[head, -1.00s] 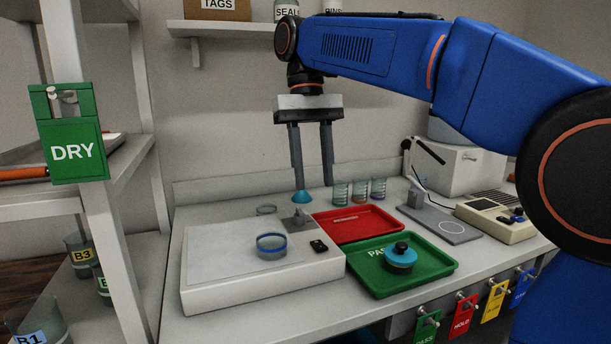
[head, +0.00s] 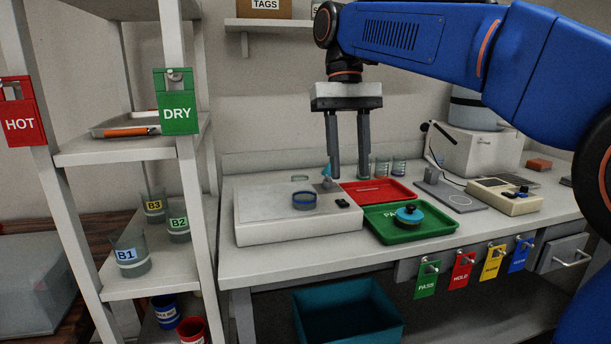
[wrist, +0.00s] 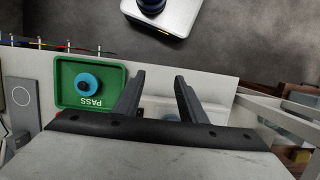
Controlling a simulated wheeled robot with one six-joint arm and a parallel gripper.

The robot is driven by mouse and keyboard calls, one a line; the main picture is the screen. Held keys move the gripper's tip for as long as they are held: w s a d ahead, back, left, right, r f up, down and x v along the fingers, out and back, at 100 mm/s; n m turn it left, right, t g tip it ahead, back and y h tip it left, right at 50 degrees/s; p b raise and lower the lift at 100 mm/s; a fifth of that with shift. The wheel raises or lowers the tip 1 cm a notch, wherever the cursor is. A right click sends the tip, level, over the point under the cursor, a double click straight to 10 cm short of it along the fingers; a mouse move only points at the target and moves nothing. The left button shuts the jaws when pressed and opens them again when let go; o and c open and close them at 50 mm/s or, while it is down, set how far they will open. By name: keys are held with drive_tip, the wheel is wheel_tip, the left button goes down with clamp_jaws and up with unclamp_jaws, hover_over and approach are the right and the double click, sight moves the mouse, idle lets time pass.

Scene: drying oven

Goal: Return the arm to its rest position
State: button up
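My blue arm reaches in from the right in the head view. My gripper (head: 348,176) hangs pointing down above the back of the bench (head: 450,230). Its two dark fingers are spread, with nothing seen between them. The wrist view also shows the gripper (wrist: 159,78) with its fingers apart. A small teal tip (head: 326,171) shows by the left finger's end in the head view; I cannot tell whether it touches.
A white device (head: 260,232) bears a blue-rimmed dish (head: 304,201). A green PASS tray (head: 445,225) holds a teal-and-black lidded item (head: 409,215). A red tray (head: 400,192) lies behind. A shelf rack (head: 130,155) with labelled beakers stands left. A teal bin (head: 350,325) sits below.

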drive_tip(key=s+d+f+m+t, duration=0.1)
drive_tip(key=s+d+f+t, duration=0.1)
drive_tip(key=s+d+f, duration=0.4)
drive_tip(key=s+d+f+m+t, duration=0.1)
drive_tip(key=s+d+f+t, duration=0.2)
drive_tip(key=s+d+f, duration=0.4)
drive_tip(key=s+d+f+t, duration=0.2)
drive_tip(key=s+d+f, duration=0.4)
drive_tip(key=f, duration=1)
drive_tip(key=shift+s+d+f+m+t+y, duration=0.3)
drive_tip(key=shift+d+f+m+t+y, duration=0.1)
drive_tip(key=shift+d, duration=0.4)
